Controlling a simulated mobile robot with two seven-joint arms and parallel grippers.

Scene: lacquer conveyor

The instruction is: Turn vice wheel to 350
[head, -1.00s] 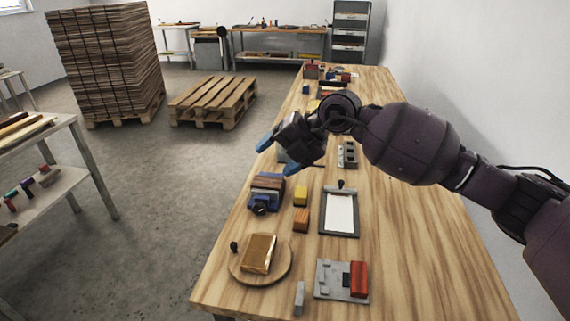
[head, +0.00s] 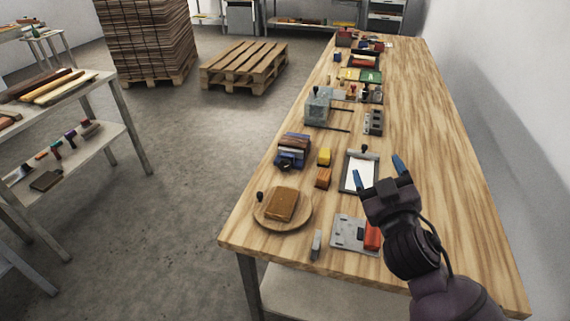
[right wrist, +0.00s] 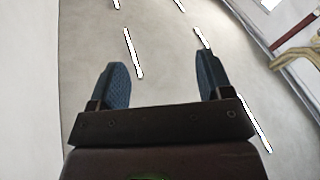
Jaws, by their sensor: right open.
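A blue bench vice (head: 293,152) with a brown block on top stands near the left edge of the wooden workbench. A small dark round part on its front (head: 287,164) may be its wheel; no scale or number can be read. My right gripper (head: 379,172) is open and empty, to the right of the vice, with its blue fingertips beside the clipboard. In the right wrist view its two fingers (right wrist: 162,82) are spread with nothing between them. My left gripper is not in view.
A grey device with rods (head: 317,106) stands behind. The bench's right side is clear.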

